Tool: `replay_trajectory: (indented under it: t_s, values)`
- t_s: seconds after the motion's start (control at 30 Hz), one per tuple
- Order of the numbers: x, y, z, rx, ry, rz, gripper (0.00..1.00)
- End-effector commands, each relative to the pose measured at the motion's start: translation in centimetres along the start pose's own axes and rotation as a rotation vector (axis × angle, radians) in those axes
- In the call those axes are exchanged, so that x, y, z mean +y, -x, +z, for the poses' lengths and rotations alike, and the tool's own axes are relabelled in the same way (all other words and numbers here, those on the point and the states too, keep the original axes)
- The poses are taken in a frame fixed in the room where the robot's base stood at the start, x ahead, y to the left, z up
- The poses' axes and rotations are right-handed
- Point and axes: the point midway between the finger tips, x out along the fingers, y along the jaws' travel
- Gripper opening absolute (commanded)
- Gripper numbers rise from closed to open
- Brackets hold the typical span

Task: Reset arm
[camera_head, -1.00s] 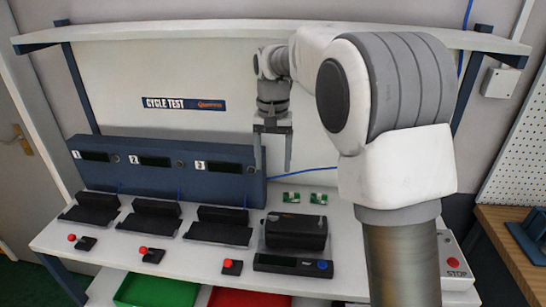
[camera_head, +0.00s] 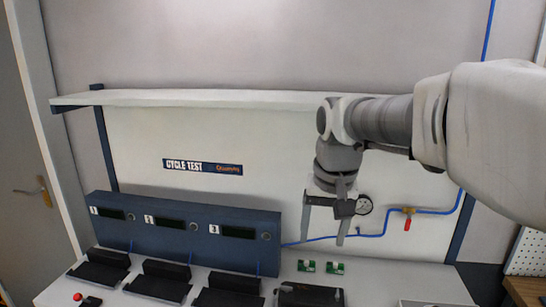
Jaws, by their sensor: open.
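My gripper (camera_head: 323,238) hangs in front of the white back panel (camera_head: 270,140), fingers pointing down. It is open, with nothing between its fingers. It is above the bench top and right of the blue three-station test unit (camera_head: 180,228). My arm reaches in from the right side of the picture. A round gauge (camera_head: 364,205) shows just behind and right of my gripper.
A shelf (camera_head: 200,97) runs along the top of the back panel. A blue air line with a red-handled valve (camera_head: 408,222) is on the right. Black cradles (camera_head: 165,281), two green boards (camera_head: 335,268) and a dark device (camera_head: 310,294) are on the bench. A red button (camera_head: 77,297) is lower left.

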Motion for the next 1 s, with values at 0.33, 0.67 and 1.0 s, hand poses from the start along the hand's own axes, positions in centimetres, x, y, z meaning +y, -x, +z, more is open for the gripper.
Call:
replay_trajectory:
  t_s: [0.33,0.67,1.0]
  values:
    - [4.2,2.3,9.1,0.157,0.065,-0.010,0.70]
    - [6.5,0.8,15.8,0.274,0.120,0.004,0.70]
    - [6.9,0.2,17.0,0.296,0.131,0.009,0.70]
